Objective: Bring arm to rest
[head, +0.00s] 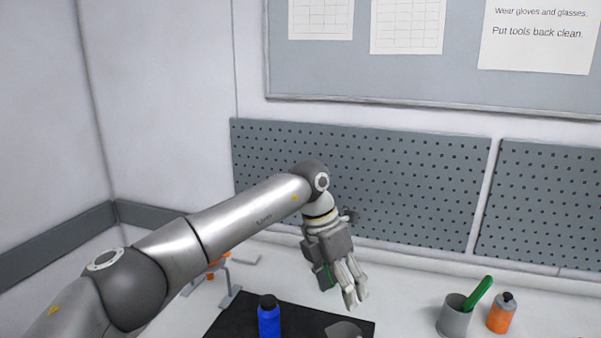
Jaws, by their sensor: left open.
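My left arm comes in from the lower left and reaches across the bench. My left gripper (352,292) points down above the back of the black mat (300,318). Its fingers are open, and I see nothing held between them. A blue bottle with a black cap (269,318) stands on the mat, to the left of and apart from the gripper. A grey object (343,330) lies at the bottom edge just below the fingers and is partly cut off. My right gripper does not show.
A grey cup (454,318) with a green-handled tool (478,292) stands at the right, next to an orange bottle (501,315). A grey stand (230,296) with orange parts is partly behind my arm. A pegboard (400,190) backs the bench. The bench between mat and cup is clear.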

